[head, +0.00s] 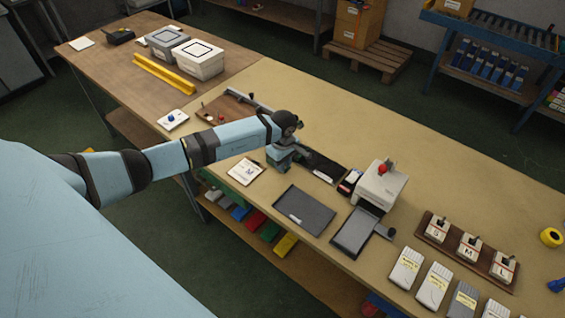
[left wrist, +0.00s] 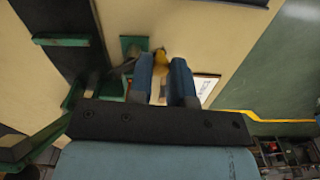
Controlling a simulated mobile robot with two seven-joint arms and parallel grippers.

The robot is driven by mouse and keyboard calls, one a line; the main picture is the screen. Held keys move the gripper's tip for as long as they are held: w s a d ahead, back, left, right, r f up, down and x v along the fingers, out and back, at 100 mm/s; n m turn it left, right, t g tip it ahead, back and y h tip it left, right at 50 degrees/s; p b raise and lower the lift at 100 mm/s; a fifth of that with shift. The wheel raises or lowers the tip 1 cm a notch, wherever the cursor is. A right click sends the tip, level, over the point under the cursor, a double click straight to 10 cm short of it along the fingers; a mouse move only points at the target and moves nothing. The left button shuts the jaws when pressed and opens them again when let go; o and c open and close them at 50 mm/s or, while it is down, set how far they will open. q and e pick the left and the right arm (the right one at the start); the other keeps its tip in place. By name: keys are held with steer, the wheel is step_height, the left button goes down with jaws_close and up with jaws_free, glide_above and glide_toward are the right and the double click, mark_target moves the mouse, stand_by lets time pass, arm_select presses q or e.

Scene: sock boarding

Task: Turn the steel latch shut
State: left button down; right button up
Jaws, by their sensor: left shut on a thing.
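My left gripper (left wrist: 164,66) is low over the table, at a green-edged fixture (left wrist: 131,44). A dark board (left wrist: 52,25) with green brackets lies to the left of the fingers. In the head view my left wrist (head: 288,125) covers much of the fixture (head: 278,160). My right gripper is not in view.
A card marked M (head: 246,171) lies close to the fixture, near the table edge. A dark grey tray (head: 304,211) and a white machine (head: 381,186) with a red button stand to the right. The table behind the machine is clear.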

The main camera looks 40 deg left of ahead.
arm_select(q)
steer(key=shift+w+d+f+n+b, duration=0.1)
steer(key=shift+w+d+n+b, duration=0.1)
steer(key=shift+n+b, duration=0.35)
steer(key=shift+w+d+n+b, duration=0.15)
steer(key=shift+n+b, duration=0.15)
steer(key=shift+n, duration=0.35)
steer(key=n, duration=0.1)
steer(key=n+b, duration=0.1)
steer(key=n, duration=0.1)
steer(key=shift+w+d+n, duration=0.3)
steer(key=shift+w+d, duration=0.05)
steer(key=shift+d, duration=0.05)
steer(key=n, duration=0.1)
steer(key=n+b, duration=0.1)
steer(key=w+n, duration=0.1)
steer(key=shift+d, duration=0.25)
steer(key=shift+w+n+b, duration=0.35)
steer(key=shift+n+b, duration=0.15)
steer(key=shift+n, duration=0.7)
steer(key=c, duration=1.1)
jaws_free()
steer(key=shift+o, duration=0.2)
steer(key=shift+r, duration=0.25)
